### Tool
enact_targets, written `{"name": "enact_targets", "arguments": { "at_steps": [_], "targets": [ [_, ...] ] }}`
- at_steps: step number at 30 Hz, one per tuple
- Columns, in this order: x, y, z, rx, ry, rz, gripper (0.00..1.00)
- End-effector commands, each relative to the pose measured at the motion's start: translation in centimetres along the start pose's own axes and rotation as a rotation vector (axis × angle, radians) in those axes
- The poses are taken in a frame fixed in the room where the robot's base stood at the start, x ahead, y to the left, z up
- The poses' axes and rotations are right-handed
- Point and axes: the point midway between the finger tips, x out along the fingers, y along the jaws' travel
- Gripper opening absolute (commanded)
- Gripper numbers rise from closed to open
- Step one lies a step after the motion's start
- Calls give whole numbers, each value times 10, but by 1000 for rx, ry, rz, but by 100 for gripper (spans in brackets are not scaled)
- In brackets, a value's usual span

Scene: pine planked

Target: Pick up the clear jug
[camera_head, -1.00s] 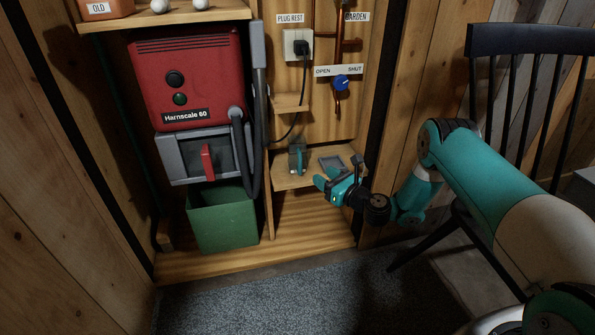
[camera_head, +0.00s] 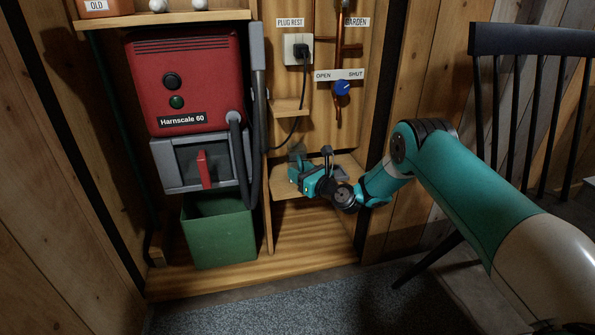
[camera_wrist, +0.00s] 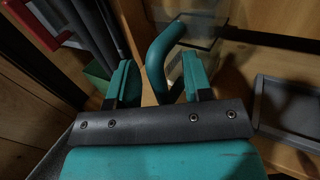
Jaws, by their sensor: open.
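The clear jug (camera_head: 297,151) stands on the small lower shelf, mostly hidden behind my gripper (camera_head: 295,174) in the head view. In the wrist view its see-through body (camera_wrist: 200,32) is beyond the fingers, and its curved teal handle (camera_wrist: 160,52) reaches down between them. My gripper (camera_wrist: 158,88) is open, with one teal finger on each side of the handle. The handle is closer to the right finger; I cannot tell whether they touch.
A grey shallow tray (camera_wrist: 292,108) lies on the shelf (camera_head: 345,167), right of my gripper. The red Harnscale 60 unit (camera_head: 186,85), its grey hose and a green bin (camera_head: 218,232) are to the left. A blue valve knob (camera_head: 342,87) is above. A black chair (camera_head: 530,40) stands at right.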

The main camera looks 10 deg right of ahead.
Motion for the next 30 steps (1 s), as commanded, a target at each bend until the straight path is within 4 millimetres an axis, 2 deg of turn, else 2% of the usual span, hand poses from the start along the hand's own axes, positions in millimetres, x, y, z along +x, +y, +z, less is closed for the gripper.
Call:
{"name": "enact_targets", "arguments": {
  "at_steps": [4,9,10,23,26,30],
  "targets": [
    [0,0,0,0,0,0,44],
    [0,0,0,0,0,0,5],
    [0,0,0,0,0,0,0],
    [-2,1,6,-1,0,0,0],
    [-4,2,13,0,-1,0,0],
    [-4,2,36,-2,-3,0,0]
  ]
}}
